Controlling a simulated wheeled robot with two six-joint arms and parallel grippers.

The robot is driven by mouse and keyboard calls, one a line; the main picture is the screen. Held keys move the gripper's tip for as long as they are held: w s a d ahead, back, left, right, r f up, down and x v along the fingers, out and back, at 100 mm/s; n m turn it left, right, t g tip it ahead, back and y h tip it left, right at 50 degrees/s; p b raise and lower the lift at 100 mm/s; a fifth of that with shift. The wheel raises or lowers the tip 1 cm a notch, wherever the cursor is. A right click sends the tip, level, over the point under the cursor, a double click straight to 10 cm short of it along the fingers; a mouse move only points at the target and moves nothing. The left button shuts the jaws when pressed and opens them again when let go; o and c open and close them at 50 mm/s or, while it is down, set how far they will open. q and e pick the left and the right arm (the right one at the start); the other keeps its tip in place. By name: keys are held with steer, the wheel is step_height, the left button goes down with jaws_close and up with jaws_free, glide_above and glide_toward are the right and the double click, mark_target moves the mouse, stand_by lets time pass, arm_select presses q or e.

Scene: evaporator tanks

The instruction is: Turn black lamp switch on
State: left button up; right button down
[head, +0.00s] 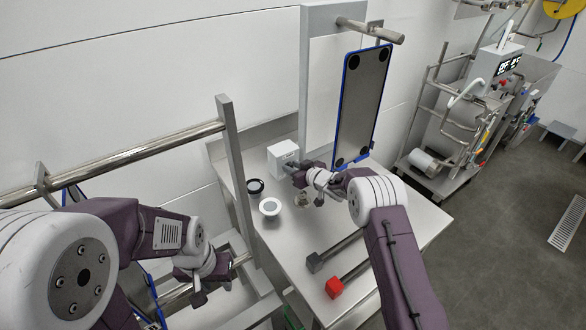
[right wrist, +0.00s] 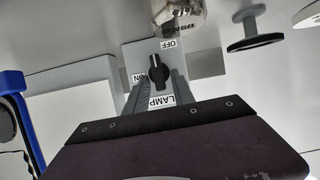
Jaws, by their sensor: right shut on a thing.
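The black lamp switch (right wrist: 158,72) is a rotary knob on a small light grey box (right wrist: 135,50) labelled OFF, ON and LAMP. In the right wrist view the labels look turned round. The knob's long axis runs roughly between the OFF and LAMP labels. My right gripper (right wrist: 159,84) is shut on the knob, one finger on each side. In the head view the box (head: 283,158) stands at the back of the table, and my right gripper (head: 296,175) is at its front, hiding the knob. My left gripper (head: 198,290) hangs lower left, away from the box; its jaws are unclear.
A blue-edged panel (head: 360,105) stands behind my right arm. A steel rail (head: 140,155) is on the left.

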steer(key=shift+s+a+f+n+t+h+b, duration=0.15)
steer(key=shift+n+t+h+b, duration=0.4)
steer(key=shift+b, duration=2.3)
steer(key=shift+s+a+f+n+t+h+b, duration=0.15)
steer(key=shift+n+b, duration=0.75)
steer(key=shift+b, duration=1.95)
steer(key=shift+a+f+n+t+h+b, duration=0.1)
steer(key=shift+f+n+t+h+b, duration=0.45)
steer(key=shift+b, duration=2.3)
steer(key=shift+r+n+b, duration=0.4)
steer(key=shift+r+b, duration=0.15)
steer(key=shift+b, duration=0.15)
steer(key=shift+r, duration=0.1)
steer(key=c, duration=1.4)
jaws_free()
steer(key=shift+c, duration=0.2)
steer(key=shift+s, duration=0.1)
steer(key=v, duration=0.9)
steer(key=shift+r, duration=0.1)
